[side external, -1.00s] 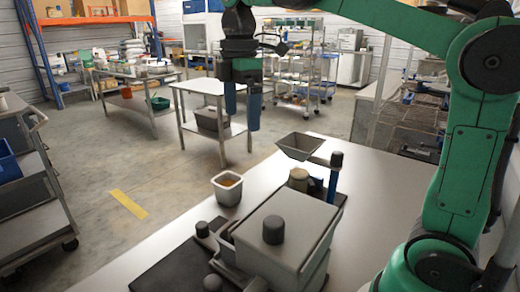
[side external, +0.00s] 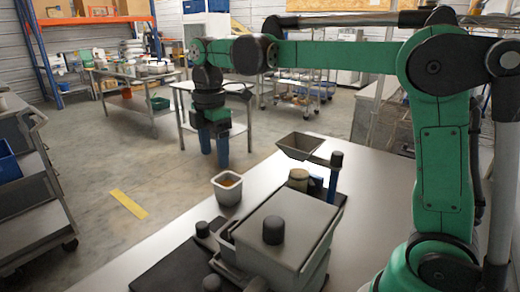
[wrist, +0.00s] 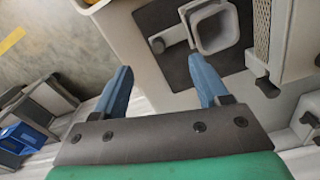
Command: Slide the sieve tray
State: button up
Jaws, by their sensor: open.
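A grey lidded hopper box (side external: 285,232) with a black knob on its lid stands on the table. A shallow grey tray-like part, likely the sieve tray (side external: 226,240), sits at its left side, partly hidden, with black knobs nearby. The wrist view shows a mesh panel (wrist: 262,27) in a grey frame at upper right, with a black knob (wrist: 268,88) below it. My gripper (side external: 214,161) points down beyond the grey cup, apart from the hopper. In the wrist view its two blue fingers (wrist: 163,78) are spread with nothing between them.
A grey cup (side external: 228,189) with orange-brown contents stands left of the hopper. A dark mat (side external: 178,268) lies front left.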

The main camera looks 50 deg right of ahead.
aim_at(202, 224)
jog(key=a+f+n, duration=0.1)
jog(key=f, duration=0.2)
jog(key=w+a+f, duration=0.1)
jog(key=f, duration=0.3)
jog(key=w+a+f+n, duration=0.1)
jog(key=f, duration=0.2)
jog(key=shift+a+f+n, duration=0.2)
jog(key=shift+a+n, duration=0.05)
jog(key=shift+n, duration=0.05)
jog(key=shift+f, duration=2.95)
grip_shut()
